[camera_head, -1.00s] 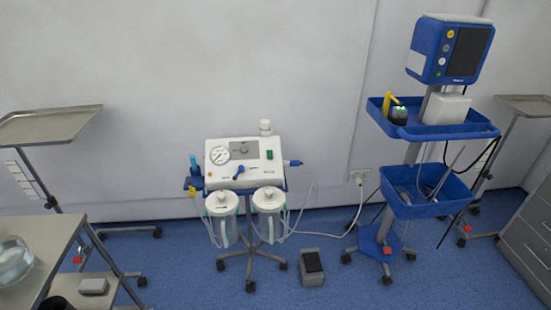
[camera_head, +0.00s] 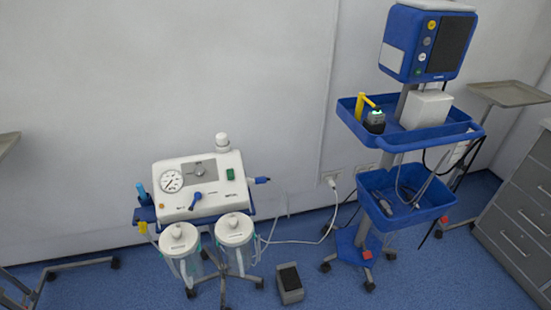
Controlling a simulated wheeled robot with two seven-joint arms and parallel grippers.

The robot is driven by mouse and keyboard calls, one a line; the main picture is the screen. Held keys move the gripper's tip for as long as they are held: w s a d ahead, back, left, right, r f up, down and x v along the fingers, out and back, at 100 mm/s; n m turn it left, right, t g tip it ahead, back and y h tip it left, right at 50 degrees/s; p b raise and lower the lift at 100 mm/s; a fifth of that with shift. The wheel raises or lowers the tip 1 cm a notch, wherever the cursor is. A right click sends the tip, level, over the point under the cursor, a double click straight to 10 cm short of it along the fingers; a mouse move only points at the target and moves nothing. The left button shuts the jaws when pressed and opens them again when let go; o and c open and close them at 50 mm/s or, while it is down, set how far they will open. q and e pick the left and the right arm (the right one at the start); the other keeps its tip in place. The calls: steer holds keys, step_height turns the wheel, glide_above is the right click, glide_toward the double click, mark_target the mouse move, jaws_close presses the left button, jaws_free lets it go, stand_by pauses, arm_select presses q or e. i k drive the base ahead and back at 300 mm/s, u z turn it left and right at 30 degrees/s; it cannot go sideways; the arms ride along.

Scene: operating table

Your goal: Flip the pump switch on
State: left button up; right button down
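The suction pump (camera_head: 184,204) is a white box with a round gauge (camera_head: 171,181) on its left, a grey dial panel in the middle and a dark blue knob below that. A small green switch (camera_head: 230,174) sits on the right of its face; whether it is on or off is too small to tell. Two clear jars with white lids, a left jar (camera_head: 180,238) and a right jar (camera_head: 234,230), hang in front of the pump on its wheeled stand. Neither of my grippers is in view.
A blue wheeled cart (camera_head: 385,134) with a monitor (camera_head: 426,43) stands to the right. A grey foot pedal (camera_head: 289,284) lies on the blue floor. Grey drawers (camera_head: 520,215) stand at far right. A white cable runs to a wall socket (camera_head: 331,180).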

mark_target(230, 173)
steer(key=u, duration=0.35)
steer(key=i, duration=1.15)
steer(key=u, duration=0.85)
